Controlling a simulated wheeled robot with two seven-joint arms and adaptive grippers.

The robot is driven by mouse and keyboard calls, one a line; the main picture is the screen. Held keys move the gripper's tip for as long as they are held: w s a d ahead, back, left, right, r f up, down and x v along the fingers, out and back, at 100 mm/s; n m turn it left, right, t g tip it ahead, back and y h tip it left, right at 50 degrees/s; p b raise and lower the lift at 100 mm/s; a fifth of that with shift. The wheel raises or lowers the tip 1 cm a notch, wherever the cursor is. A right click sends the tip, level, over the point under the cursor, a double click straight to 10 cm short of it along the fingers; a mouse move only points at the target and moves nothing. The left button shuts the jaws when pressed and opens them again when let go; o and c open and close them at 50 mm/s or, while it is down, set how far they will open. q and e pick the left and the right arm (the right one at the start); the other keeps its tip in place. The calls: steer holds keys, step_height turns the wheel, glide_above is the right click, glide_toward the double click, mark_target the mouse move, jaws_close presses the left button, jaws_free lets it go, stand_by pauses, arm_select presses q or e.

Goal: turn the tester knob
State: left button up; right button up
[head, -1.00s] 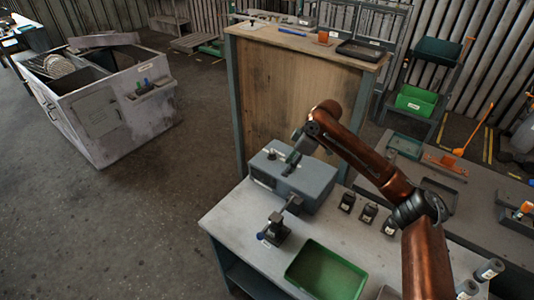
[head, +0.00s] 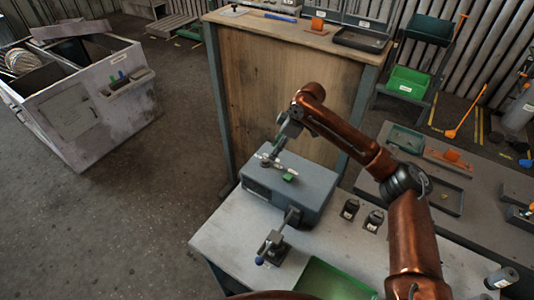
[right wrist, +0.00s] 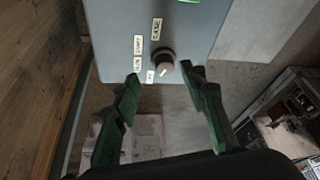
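The tester is a blue-grey box (head: 300,191) on the workbench, below my right arm in the head view. The right wrist view shows its panel (right wrist: 190,28) with a round dark knob (right wrist: 163,61) that carries a white mark. Small white labels (right wrist: 138,45) stand left of and above the knob. My right gripper (right wrist: 163,76) is open, its green fingers to the left and right of the knob, with visible gaps. Whether the fingertips reach the knob's depth is unclear. In the head view the right gripper (head: 273,159) is over the tester's far left part. My left gripper is not in view.
A clamp (head: 273,247) with a blue handle tip stands in front of the tester. A green tray (head: 335,280) and small dark parts (head: 374,220) share the workbench (head: 225,237). A wooden-backed stand (head: 245,95) rises behind. A grey bin cart (head: 85,110) is at left.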

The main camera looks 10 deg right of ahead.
mark_target(266, 159)
steer(key=shift+s+a+f, duration=0.15)
steer(key=shift+a+f, duration=0.4)
steer(key=shift+s+a+f, duration=0.15)
steer(key=shift+a+f, duration=0.35)
steer(key=shift+w+a+f, duration=0.25)
steer(key=shift+w+f, duration=0.1)
steer(key=shift+f, duration=0.3)
steer(key=shift+w+a+f, duration=0.2)
steer(key=shift+w+f, duration=0.15)
steer(key=shift+f, duration=0.45)
steer(key=shift+s+r, duration=0.1)
steer(key=shift+s, duration=0.15)
steer(key=shift+w, duration=0.2)
steer(key=shift+c, duration=0.4)
steer(key=shift+s, duration=0.1)
steer(key=c, duration=0.8)
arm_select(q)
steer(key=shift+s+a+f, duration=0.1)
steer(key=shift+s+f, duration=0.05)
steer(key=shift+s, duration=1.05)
arm_select(e)
jaws_close()
